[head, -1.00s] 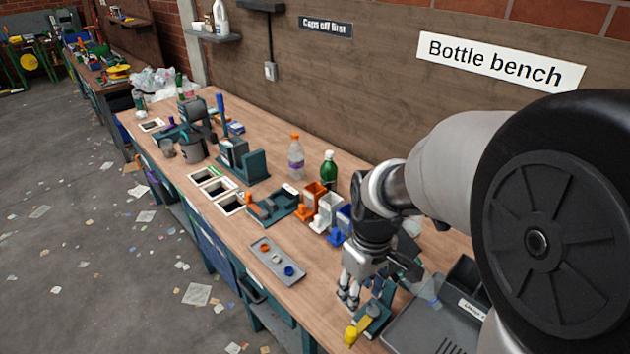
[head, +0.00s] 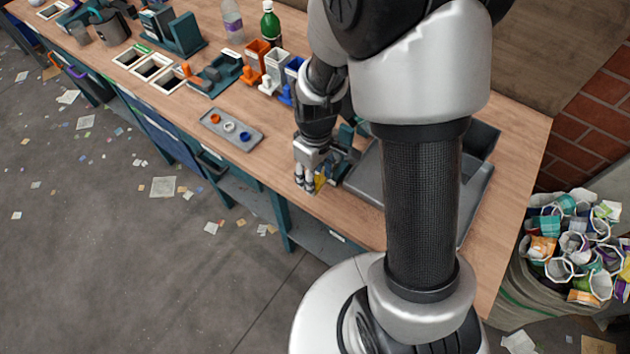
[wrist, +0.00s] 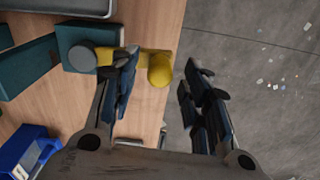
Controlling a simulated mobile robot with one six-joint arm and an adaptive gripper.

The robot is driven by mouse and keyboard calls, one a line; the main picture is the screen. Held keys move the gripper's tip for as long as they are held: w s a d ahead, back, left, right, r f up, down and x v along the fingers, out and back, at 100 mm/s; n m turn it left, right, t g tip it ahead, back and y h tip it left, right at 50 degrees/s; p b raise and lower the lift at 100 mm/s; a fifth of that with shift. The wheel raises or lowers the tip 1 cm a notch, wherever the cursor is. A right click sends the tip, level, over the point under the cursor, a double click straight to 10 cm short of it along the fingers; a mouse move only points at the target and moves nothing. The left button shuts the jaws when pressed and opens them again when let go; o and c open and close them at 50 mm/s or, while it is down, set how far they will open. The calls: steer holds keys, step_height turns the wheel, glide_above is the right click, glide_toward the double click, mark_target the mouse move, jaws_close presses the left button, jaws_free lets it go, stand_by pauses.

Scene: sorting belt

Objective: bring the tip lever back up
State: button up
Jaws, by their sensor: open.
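The tip lever is a yellow bar with a round yellow knob (wrist: 159,70) in the wrist view. It runs from a grey round pivot (wrist: 82,57) on a teal block (wrist: 85,42) out toward the bench's front edge. In the head view only a bit of the yellow lever (head: 320,182) shows beside my gripper (head: 307,185). In the wrist view my gripper (wrist: 163,65) is open. The left finger overlaps part of the bar, and the knob shows between the fingers, closer to the left one. I cannot tell whether they touch.
A dark grey tray (head: 366,184) lies right of the lever, partly behind my arm. A small grey tray (head: 216,127) with caps lies to the left. Orange, white and blue bins (head: 275,62) stand behind. A sack of cups (head: 575,250) stands right of the bench (head: 520,150).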

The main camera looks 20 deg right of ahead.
steer(key=shift+f, duration=1)
jaws_close()
